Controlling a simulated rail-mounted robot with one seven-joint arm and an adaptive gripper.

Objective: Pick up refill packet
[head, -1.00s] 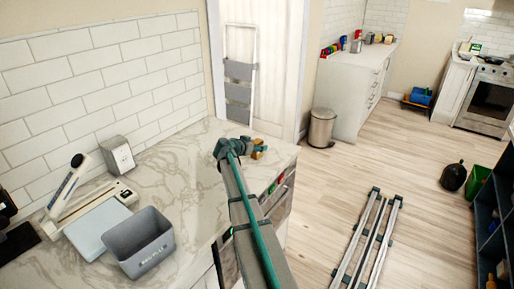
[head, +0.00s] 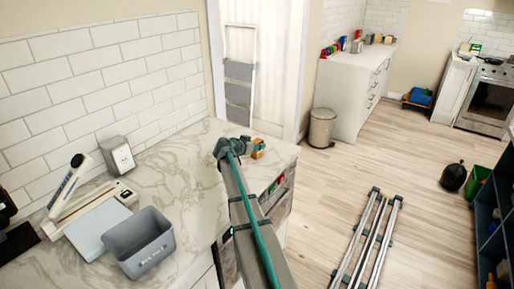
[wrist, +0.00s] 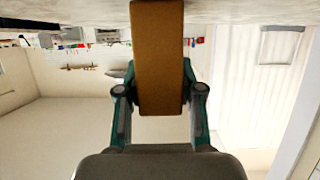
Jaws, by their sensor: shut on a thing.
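An orange-brown block-shaped packet (wrist: 158,45), which I take to be the refill packet, fills the upper middle of the wrist view. My gripper (wrist: 159,92) is shut on it, with one finger at each side. In the head view the packet (head: 258,149) is small and partly hidden by my gripper (head: 247,146), near the far right end of the marble counter (head: 185,165). I cannot tell whether the packet touches the counter.
A grey bin (head: 139,243), a white flat device (head: 100,226) and a small grey box (head: 117,155) stand on the counter's left part. A folded step ladder (head: 240,82) leans at the door behind. The counter between is clear.

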